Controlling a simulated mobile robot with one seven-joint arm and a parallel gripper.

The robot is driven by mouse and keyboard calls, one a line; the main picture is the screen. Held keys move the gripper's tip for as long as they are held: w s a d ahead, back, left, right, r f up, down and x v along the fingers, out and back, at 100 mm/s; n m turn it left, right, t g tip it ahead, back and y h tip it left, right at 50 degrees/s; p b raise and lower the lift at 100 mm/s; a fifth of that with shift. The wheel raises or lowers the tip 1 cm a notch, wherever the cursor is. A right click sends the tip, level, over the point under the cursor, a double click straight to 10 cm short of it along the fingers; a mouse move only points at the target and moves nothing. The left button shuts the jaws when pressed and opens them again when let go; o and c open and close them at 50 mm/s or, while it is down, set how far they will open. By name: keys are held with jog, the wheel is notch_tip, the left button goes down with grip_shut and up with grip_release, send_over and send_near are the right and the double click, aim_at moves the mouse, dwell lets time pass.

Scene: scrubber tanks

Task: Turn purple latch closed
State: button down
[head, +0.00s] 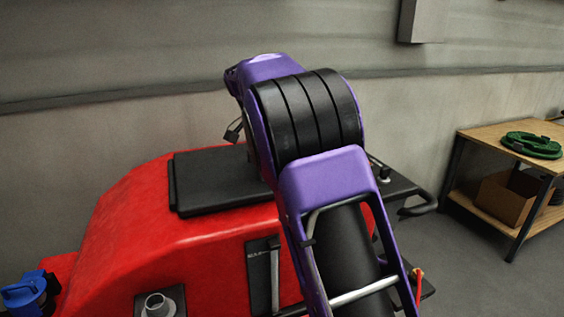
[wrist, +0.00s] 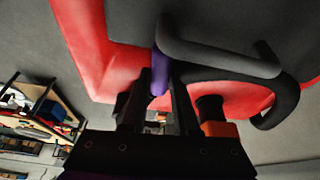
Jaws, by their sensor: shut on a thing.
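The purple latch (wrist: 159,72) shows in the wrist view as a short narrow bar at the underside of the red and dark machine. My gripper (wrist: 155,95) has its two dark fingers on either side of the latch and is shut on it. The latch's upper end is partly hidden by the grey tube handle beside it. In the head view my own arm covers the middle of the picture, and neither the latch nor my gripper's fingers show there.
The red scrubber body (head: 175,240) has a black pad (head: 215,180) on top. A grey handle (wrist: 215,58) and a black curved bar (wrist: 285,105) lie close to my gripper. A wooden table (head: 510,135) with a green ring (head: 532,145) stands at right, beyond clear floor.

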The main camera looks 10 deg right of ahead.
jog(key=shift+w+m, duration=0.15)
jog(key=shift+m, duration=0.55)
jog(key=shift+g, duration=0.3)
jog(key=c, duration=0.7)
grip_release()
jog(key=shift+o, duration=0.2)
jog(key=v, duration=1.2)
jog(key=shift+a+r, duration=0.1)
